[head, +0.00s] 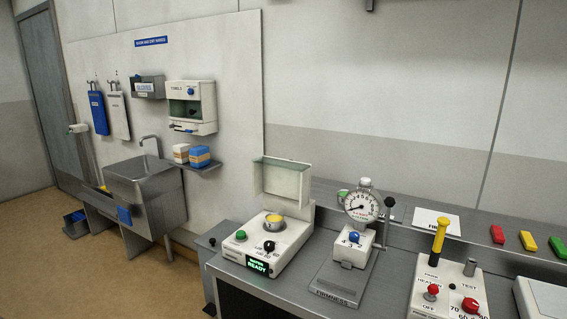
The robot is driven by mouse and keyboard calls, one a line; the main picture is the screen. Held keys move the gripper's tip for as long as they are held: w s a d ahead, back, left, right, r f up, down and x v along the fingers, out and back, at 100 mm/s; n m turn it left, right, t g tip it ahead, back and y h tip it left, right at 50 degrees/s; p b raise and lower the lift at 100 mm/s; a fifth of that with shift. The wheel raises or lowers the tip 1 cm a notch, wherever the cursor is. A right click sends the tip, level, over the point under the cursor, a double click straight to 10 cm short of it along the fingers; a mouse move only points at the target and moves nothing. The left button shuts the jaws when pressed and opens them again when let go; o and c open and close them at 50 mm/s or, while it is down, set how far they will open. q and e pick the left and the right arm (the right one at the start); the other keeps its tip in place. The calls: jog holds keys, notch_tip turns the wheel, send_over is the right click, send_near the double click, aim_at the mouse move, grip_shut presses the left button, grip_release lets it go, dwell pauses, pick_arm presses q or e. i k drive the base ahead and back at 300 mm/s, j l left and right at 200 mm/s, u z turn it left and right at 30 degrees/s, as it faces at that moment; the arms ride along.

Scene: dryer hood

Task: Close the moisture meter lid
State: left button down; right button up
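The moisture meter (275,242) is a cream box on the left end of the grey bench. Its pale lid (281,180) stands open, upright at the rear of the box. On its top are a yellow round cup (273,221), a green button (240,234) and a black knob (269,246). A green lit display (257,265) on its front reads "READY". Neither of my grippers shows in the head view.
A firmness gauge with a round dial (361,208) stands just right of the meter. Further right is a cream tester (447,290) with a yellow-topped post and red knobs. Red, yellow and green blocks (527,241) lie on the rear ledge. A sink (143,180) is at left.

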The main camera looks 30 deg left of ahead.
aim_at(289, 179)
jog(key=i+j+z, duration=0.1)
jog(key=j+z, duration=0.15)
jog(key=j, duration=0.7)
jog(key=j+z, duration=0.2)
jog(key=j, duration=0.75)
jog(key=k+j+z, duration=0.1)
jog(key=j+z, duration=0.15)
jog(key=j, duration=0.7)
jog(key=j+z, duration=0.3)
jog(key=j, duration=0.65)
jog(key=k, duration=0.05)
